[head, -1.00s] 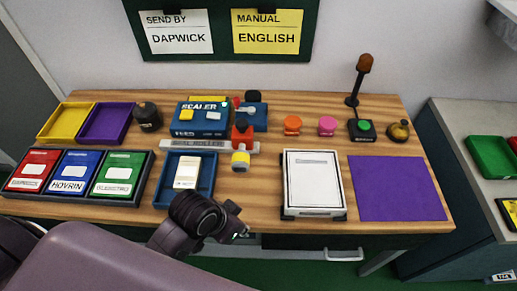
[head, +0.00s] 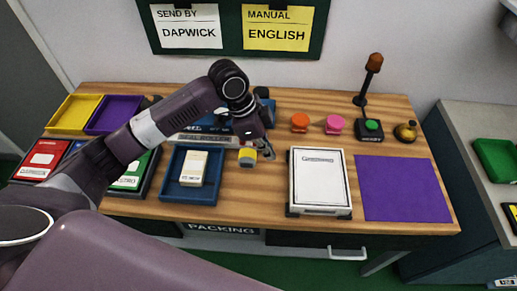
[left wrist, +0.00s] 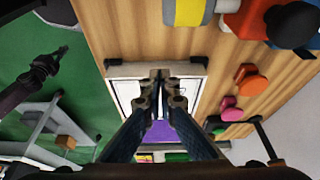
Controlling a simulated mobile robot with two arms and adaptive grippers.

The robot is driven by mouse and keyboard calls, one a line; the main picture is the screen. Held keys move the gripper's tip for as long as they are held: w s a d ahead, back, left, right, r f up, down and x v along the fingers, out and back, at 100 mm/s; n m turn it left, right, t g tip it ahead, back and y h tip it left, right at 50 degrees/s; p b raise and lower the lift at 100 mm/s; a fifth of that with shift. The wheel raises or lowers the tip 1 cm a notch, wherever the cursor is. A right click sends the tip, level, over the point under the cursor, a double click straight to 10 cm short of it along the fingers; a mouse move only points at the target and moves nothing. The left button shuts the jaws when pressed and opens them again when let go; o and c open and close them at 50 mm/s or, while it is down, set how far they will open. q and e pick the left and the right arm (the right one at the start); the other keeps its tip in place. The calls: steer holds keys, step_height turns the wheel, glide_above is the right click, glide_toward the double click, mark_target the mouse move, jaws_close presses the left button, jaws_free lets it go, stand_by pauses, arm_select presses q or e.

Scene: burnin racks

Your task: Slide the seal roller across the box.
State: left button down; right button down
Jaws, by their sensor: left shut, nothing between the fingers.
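The seal roller's yellow-and-grey roll (head: 248,157) sits at the table's middle, in front of the grey label strip reading SEAL ROLLER (head: 203,139). In the left wrist view the roll (left wrist: 188,12) is at the top edge, beside a red block (left wrist: 236,18) with a black knob (left wrist: 291,24). My left gripper (head: 266,153) is shut and empty, just right of the roll; whether they touch I cannot tell. The white box (head: 320,180) lies to the right, flat and apart from the roll. A dark jointed part, likely my right gripper (left wrist: 48,66), shows in the left wrist view.
A blue tray (head: 168,185) with a cream packet stands left of the box. Orange (head: 300,122) and pink (head: 334,124) knobs, a green button (head: 372,125) and a lamp post (head: 365,82) stand behind. A purple mat (head: 405,190) is at right.

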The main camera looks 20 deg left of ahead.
arm_select(q)
steer(key=w+a+r, duration=0.3)
steer(key=a+r, duration=0.1)
steer(key=r, duration=0.1)
steer(key=p+x, duration=0.3)
steer(key=x, duration=0.7)
steer(key=a, duration=0.1)
steer(key=s+a+p, duration=0.1)
steer(key=a, duration=0.1)
steer(key=shift+a+f, duration=0.15)
steer(key=shift+a, duration=0.15)
steer(key=shift+d, duration=0.1)
